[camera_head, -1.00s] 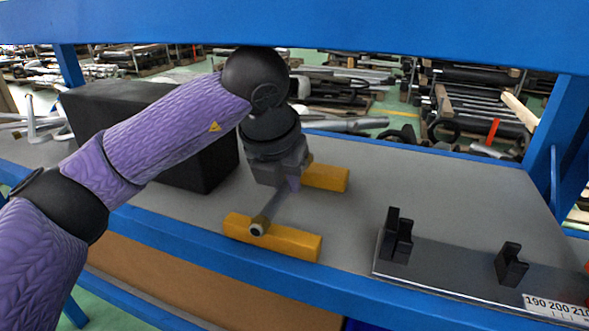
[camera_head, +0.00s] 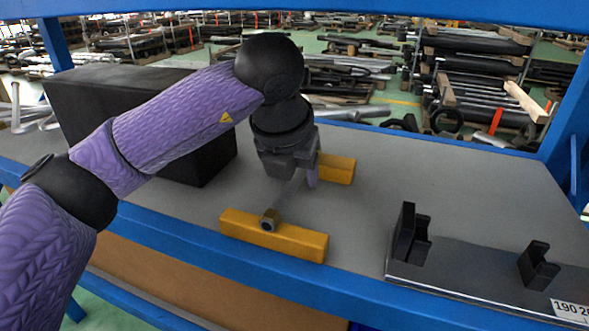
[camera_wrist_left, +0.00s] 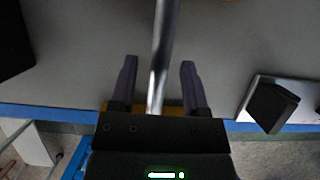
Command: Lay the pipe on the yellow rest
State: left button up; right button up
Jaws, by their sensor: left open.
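The grey metal pipe (camera_head: 290,193) lies across the front yellow bar (camera_head: 300,242), its near hollow end on the bar's top. It runs back toward the rear yellow bar (camera_head: 338,168); its far part is hidden behind my gripper. My left gripper (camera_head: 308,180) is above the pipe between the two bars. In the left wrist view the pipe (camera_wrist_left: 161,50) runs between the two spread fingers of my left gripper (camera_wrist_left: 160,68), with a gap on each side. My right gripper is out of view.
A large black box (camera_head: 140,115) stands left of the bars. A metal plate with black brackets (camera_head: 410,235) and a number scale is at the right. The grey shelf has a blue front edge and a blue beam above. Bare shelf lies between bars and plate.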

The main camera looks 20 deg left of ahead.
aim_at(270, 221)
pick_arm(q)
jog(key=shift+r+p, duration=0.3)
jog(key=shift+r, duration=0.15)
jog(key=shift+s+r+p, duration=0.45)
jog(key=shift+r, duration=0.05)
jog(key=s+p, duration=0.1)
jog(key=s, duration=0.4)
jog(key=s+p, duration=0.1)
jog(key=s, duration=0.4)
jog(key=shift+s+a+f, duration=0.2)
jog(key=shift+s+f, duration=0.1)
jog(key=shift+s, duration=0.5)
jog(key=shift+s, duration=0.1)
